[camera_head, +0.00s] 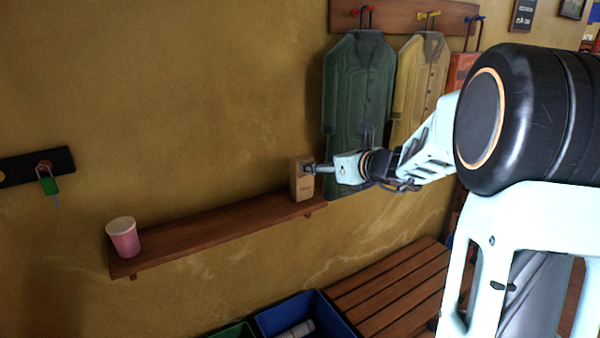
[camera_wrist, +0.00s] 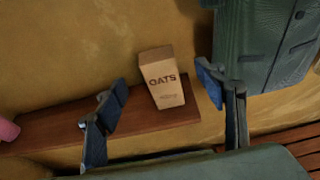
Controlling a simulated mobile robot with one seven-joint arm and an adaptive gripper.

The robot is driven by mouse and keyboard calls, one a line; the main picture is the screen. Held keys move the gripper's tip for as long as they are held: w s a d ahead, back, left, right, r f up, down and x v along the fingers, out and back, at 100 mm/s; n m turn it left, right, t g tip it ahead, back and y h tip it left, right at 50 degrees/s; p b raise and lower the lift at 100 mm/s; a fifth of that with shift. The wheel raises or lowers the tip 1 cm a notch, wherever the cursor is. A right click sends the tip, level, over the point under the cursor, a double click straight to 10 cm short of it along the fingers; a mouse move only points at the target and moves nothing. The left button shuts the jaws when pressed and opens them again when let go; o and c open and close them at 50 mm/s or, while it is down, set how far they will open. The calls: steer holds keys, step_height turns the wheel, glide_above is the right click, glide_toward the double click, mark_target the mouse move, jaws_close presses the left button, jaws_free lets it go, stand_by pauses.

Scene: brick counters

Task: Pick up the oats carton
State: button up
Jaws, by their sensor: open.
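The oats carton (camera_head: 301,184) is a small tan box standing on the right end of the wooden wall shelf (camera_head: 215,228). In the wrist view the carton (camera_wrist: 163,80) shows its "OATS" lettering and stands on the shelf (camera_wrist: 50,132). My gripper (camera_head: 308,169) is at the carton's right in the head view and overlaps part of it. In the wrist view my gripper (camera_wrist: 165,92) is open, its two blue-padded fingers apart with the carton between and beyond them. I cannot tell whether a finger touches the carton.
A pink cup (camera_head: 123,238) stands on the shelf's left end. A green coat (camera_head: 357,90) and a yellow coat (camera_head: 418,82) hang behind my arm. Below are a slatted bench (camera_head: 385,290) and a blue bin (camera_head: 335,322). The shelf's middle is clear.

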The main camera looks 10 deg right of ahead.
mark_target(302, 178)
steer(key=x, duration=1)
steer(key=shift+a+f, duration=0.3)
steer(key=shift+c, duration=0.5)
steer(key=c, duration=0.9)
steer(key=shift+c, duration=0.2)
steer(key=shift+r, duration=0.1)
